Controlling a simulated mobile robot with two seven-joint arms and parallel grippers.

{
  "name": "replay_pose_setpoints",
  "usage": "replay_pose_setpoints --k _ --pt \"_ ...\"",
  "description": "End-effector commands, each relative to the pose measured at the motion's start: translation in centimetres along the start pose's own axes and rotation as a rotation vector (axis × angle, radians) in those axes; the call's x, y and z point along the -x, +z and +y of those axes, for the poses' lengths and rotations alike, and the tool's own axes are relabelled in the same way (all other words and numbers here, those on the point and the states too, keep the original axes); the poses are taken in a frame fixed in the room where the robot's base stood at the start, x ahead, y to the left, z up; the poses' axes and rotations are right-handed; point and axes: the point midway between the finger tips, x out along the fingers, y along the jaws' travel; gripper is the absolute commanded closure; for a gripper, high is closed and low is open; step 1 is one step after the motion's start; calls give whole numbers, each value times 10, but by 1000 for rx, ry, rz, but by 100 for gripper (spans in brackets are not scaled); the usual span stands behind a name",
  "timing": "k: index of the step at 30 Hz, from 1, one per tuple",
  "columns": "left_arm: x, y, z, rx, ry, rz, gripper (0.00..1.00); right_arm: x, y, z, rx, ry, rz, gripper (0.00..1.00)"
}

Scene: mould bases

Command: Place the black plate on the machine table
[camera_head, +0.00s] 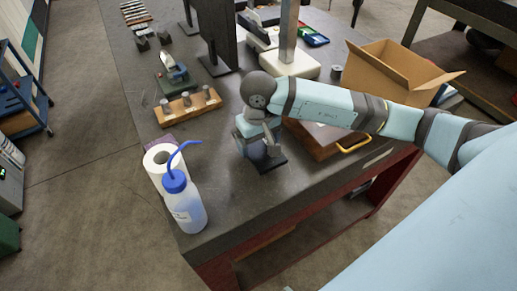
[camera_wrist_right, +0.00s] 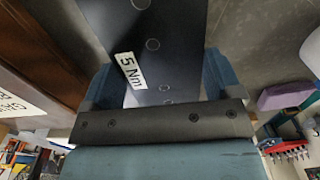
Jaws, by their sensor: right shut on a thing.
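My right gripper (camera_head: 258,146) points down over the front part of the large dark grey table (camera_head: 240,207). It is shut on the black plate (camera_head: 274,163), which shows just below the fingers. In the right wrist view the black plate (camera_wrist_right: 190,22) lies between the two bluish fingers. It has a row of round holes and a white label reading "5 Nm". Part of the plate is hidden by the gripper. I cannot tell whether the plate touches the table top. My left gripper is not in view.
A blue-capped wash bottle (camera_head: 185,204) and a white paper roll (camera_head: 160,163) stand left of the gripper. A wooden block with metal cylinders (camera_head: 188,104) is behind. A brown wooden box (camera_head: 313,146) is close on the right, with an open cardboard box (camera_head: 392,68) beyond.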

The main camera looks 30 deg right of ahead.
Motion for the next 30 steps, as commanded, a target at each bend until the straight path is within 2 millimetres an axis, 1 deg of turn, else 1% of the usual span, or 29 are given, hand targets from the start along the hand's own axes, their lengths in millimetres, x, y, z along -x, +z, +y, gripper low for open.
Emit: replay_pose_setpoints --k 2,7,9,17,21,22,23,24,30 --pt "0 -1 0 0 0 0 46 -6 0 0 0 0 -1 54" --pt "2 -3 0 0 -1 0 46 -29 1 0 -1 -1 -4 54" --pt "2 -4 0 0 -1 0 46 -36 0 0 0 0 0 54" --pt "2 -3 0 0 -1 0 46 -37 0 0 1 0 1 54" --pt "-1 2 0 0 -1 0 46 -41 0 0 0 0 2 54" --pt "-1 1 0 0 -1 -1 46 -41 0 0 0 1 1 11" --pt "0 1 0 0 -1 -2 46 -40 0 0 0 1 0 4" --pt "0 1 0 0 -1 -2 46 -40 0 0 0 1 0 0" --pt "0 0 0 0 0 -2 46 -40 0 0 0 0 0 0"
